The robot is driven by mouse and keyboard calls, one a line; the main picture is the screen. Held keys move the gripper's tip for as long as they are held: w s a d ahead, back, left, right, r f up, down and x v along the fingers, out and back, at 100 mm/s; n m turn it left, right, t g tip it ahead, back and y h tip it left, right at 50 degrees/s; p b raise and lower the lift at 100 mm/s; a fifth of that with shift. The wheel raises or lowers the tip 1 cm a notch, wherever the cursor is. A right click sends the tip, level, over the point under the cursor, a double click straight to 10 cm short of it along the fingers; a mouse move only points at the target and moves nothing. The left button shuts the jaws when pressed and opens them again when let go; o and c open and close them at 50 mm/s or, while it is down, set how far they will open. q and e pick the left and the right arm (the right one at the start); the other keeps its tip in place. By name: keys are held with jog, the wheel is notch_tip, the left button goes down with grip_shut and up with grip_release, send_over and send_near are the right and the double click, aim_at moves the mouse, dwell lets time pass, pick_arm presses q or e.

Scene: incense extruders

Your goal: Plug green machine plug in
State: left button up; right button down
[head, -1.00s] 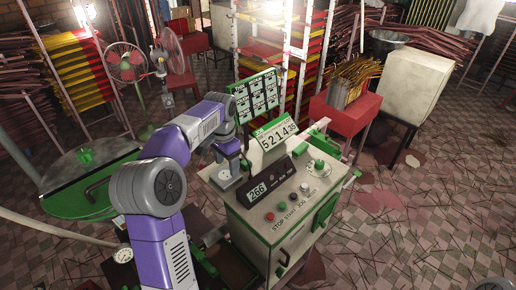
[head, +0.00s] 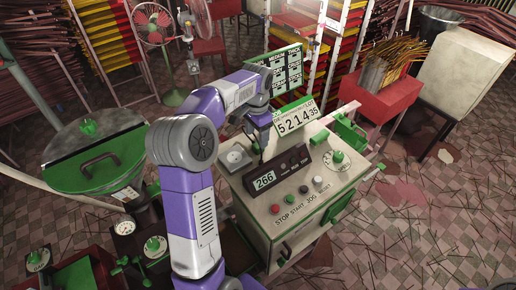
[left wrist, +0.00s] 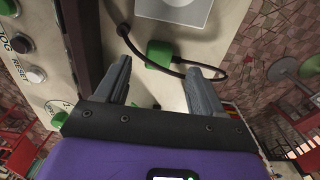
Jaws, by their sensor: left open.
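The control machine (head: 290,205) is a pale box with green trim, a 266 display and a row of buttons. A pale square socket plate (head: 236,156) lies on its top left; its edge also shows in the left wrist view (left wrist: 178,8). In that view the green plug (left wrist: 158,54) lies on the machine top below the plate, with a black cable curving beside it. My left gripper (left wrist: 159,67) is open, its fingers on either side of the plug in the picture, not visibly touching it. In the head view the wrist hides the plug. My right gripper is out of view.
A number board (head: 297,118) and a green list panel (head: 281,70) stand behind the machine top. A round green-lidded drum (head: 90,170) is at left. A red table (head: 375,98) with incense sticks is behind right. The floor at right has scattered sticks.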

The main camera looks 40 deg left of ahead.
aim_at(258, 145)
pick_arm(q)
notch_tip(258, 145, down, 5)
jog(key=shift+w+d+f+b, duration=0.1)
jog(key=shift+w+d+b, duration=0.05)
jog(key=shift+b, duration=0.2)
jog(key=shift+c, duration=0.3)
jog(key=c, duration=1)
notch_tip(258, 145, up, 10)
jog(key=shift+r+p, duration=0.1)
jog(key=shift+p, duration=0.75)
